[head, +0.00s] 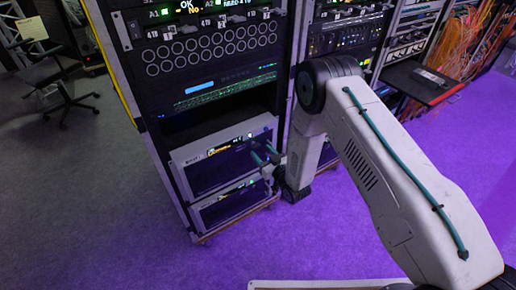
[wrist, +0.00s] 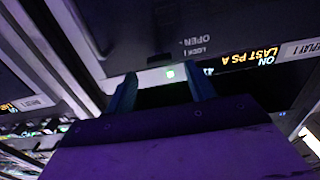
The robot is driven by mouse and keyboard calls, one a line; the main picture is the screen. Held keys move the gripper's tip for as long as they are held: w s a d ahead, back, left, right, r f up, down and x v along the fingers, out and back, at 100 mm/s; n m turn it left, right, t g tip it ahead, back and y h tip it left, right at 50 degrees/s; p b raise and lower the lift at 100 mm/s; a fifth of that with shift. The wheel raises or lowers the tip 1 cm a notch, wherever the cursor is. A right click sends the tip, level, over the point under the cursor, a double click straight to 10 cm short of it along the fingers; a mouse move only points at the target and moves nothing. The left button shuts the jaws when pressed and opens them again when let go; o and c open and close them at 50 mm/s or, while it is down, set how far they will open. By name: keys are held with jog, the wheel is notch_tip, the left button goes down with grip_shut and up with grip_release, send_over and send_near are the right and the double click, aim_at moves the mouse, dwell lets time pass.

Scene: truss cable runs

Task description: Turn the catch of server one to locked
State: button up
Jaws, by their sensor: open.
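My gripper (head: 265,155) is at the front of the lower rack units in the head view, with its two teal fingers pointing at the upper pale-framed unit (head: 185,168). In the wrist view the fingers of my gripper (wrist: 163,88) are apart, with nothing seen held between them. Beyond them is a dark panel (wrist: 120,30) with upside-down OPEN and LOCK marks (wrist: 197,46). A small dark part sits near these marks; I cannot tell whether it is the catch or how it is turned. A green light (wrist: 170,73) glows just beyond the fingertips. Which unit is server one is not readable.
A second pale-framed unit (head: 225,205) sits below. A lit display (wrist: 250,62) and a REPLAY 1 label (wrist: 300,48) are beside the panel. A chair (head: 60,85) stands at left, orange cables (head: 480,35) hang at right.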

aim_at(257, 147)
jog(key=shift+x, duration=1.8)
jog(key=c, duration=1)
